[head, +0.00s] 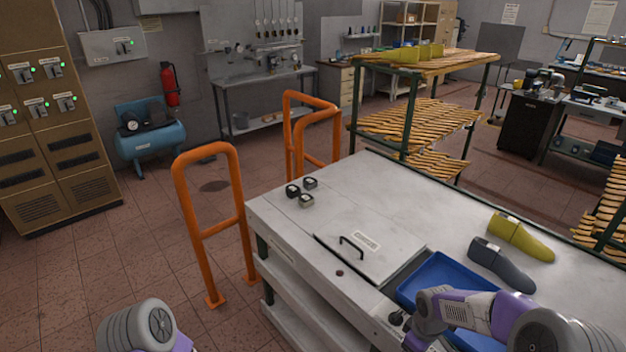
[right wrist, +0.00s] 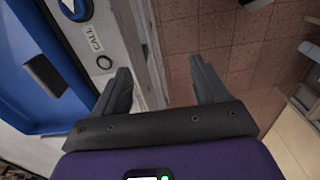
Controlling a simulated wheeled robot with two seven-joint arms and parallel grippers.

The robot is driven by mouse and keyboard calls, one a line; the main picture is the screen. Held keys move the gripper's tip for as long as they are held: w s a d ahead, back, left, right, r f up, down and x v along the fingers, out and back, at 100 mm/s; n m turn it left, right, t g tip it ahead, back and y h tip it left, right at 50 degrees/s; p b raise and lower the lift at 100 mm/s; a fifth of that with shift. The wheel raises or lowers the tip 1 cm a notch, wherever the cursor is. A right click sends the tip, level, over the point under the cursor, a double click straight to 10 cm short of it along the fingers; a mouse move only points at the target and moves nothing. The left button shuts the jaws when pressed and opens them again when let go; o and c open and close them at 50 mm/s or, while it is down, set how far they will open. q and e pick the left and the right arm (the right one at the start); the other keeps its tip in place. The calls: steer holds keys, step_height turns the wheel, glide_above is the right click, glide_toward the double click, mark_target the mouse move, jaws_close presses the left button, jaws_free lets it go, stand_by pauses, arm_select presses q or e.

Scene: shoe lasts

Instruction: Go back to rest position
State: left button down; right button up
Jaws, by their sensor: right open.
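My right gripper (right wrist: 163,86) is open and empty in the right wrist view, its two dark fingers spread apart. It hangs by the table's front edge, beside the blue tray (right wrist: 60,128) and a plate marked CALL. In the head view my right arm reaches over the blue tray (head: 447,270) and hides part of it; its fingers do not show there. Only a grey and purple part of my left arm shows at the bottom left of the head view, clear of the table. My left gripper is out of view.
A yellow shoe last (head: 518,238) and a grey one (head: 502,266) lie on the white table (head: 300,240) behind the tray. A lid with a black handle (head: 351,247) and three small dark blocks are further left. Orange rails (head: 181,220) stand left of the table.

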steer(key=s+a+f+m+y+b, duration=0.25)
steer(key=a+f, duration=0.45)
steer(key=f, duration=0.4)
arm_select(q)
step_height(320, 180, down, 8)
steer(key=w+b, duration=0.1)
steer(key=b, duration=0.3)
steer(key=shift+b, duration=0.4)
arm_select(e)
steer(key=s+a+f+m, duration=0.4)
steer(key=s+f, duration=0.2)
steer(key=f, duration=0.1)
steer(key=s+a+f+m+y, duration=0.1)
steer(key=s+a+f+m, duration=0.3)
steer(key=s+f, duration=0.2)
steer(key=shift+s+a+f, duration=0.25)
steer(key=shift+a+f, duration=0.15)
steer(key=shift+f, duration=0.5)
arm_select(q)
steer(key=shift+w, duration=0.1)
arm_select(e)
steer(key=shift+y, duration=0.25)
